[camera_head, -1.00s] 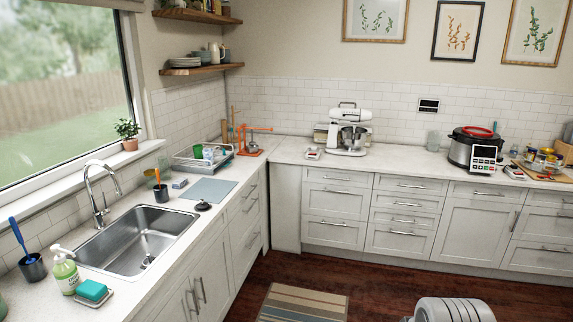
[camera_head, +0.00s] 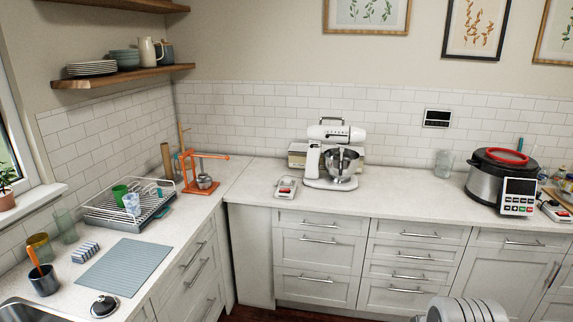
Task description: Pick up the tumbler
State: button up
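Several cups and glasses could be the tumbler, and I cannot tell which one it is. A clear glass (camera_head: 443,163) stands on the back counter, left of the pressure cooker. A greenish clear glass (camera_head: 65,226) and an amber glass (camera_head: 40,248) stand by the left wall. A green cup (camera_head: 120,195) and a pale blue patterned cup (camera_head: 131,204) are in the dish rack (camera_head: 100,222). My gripper is not in view; only a rounded grey-white part, likely mine, shows at the bottom right.
The back counter holds a stand mixer (camera_head: 333,158), a small scale (camera_head: 286,188), a pressure cooker (camera_head: 497,176) and a card reader (camera_head: 518,197). An orange press (camera_head: 195,175) stands in the corner. A grey mat (camera_head: 125,267) lies left. Bare counter (camera_head: 405,185) shows right of the mixer.

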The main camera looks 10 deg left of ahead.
aim_at(122, 197)
jog(key=u, duration=0.1)
jog(key=i, duration=1.9)
jog(key=u, duration=0.8)
jog(key=i, duration=0.95)
jog(key=u, duration=1.75)
jog(key=i, duration=0.95)
jog(key=u, duration=0.75)
